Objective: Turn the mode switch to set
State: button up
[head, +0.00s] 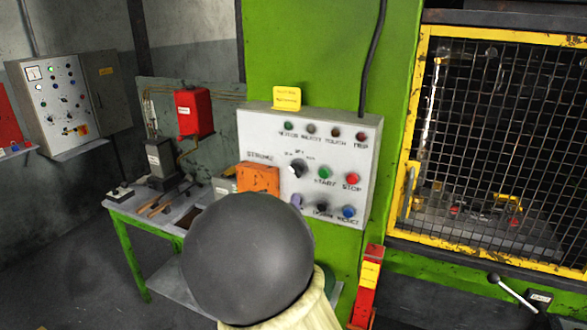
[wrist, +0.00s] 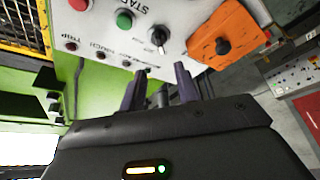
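The mode switch (head: 298,169) is a black knob with a pale mark on the light grey control panel (head: 345,205), left of the green START button. In the wrist view the panel appears upside down, with the mode switch (wrist: 158,38) near the middle top. Its small position labels are too blurred to read surely. My gripper (wrist: 158,85) shows two purple fingers with a gap between them, and nothing is clearly held. The fingers appear apart from the switch. In the head view one purple fingertip (head: 296,202) shows below the switch; my arm hides the rest.
The green START (head: 324,172) and red STOP (head: 352,179) buttons are close to the switch's right. An orange STROKE box (head: 259,178) stands out on its left. Lamps line the panel's top. A yellow-framed mesh guard (head: 408,130) is at right, a bench (head: 125,208) at left.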

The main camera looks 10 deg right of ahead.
aim_at(294, 173)
jog(key=p+x, duration=0.3)
jog(key=x, duration=0.8)
jog(key=shift+f+p, duration=0.1)
jog(key=shift+p, duration=0.3)
jog(key=shift+c, duration=0.4)
jog(key=c, duration=0.5)
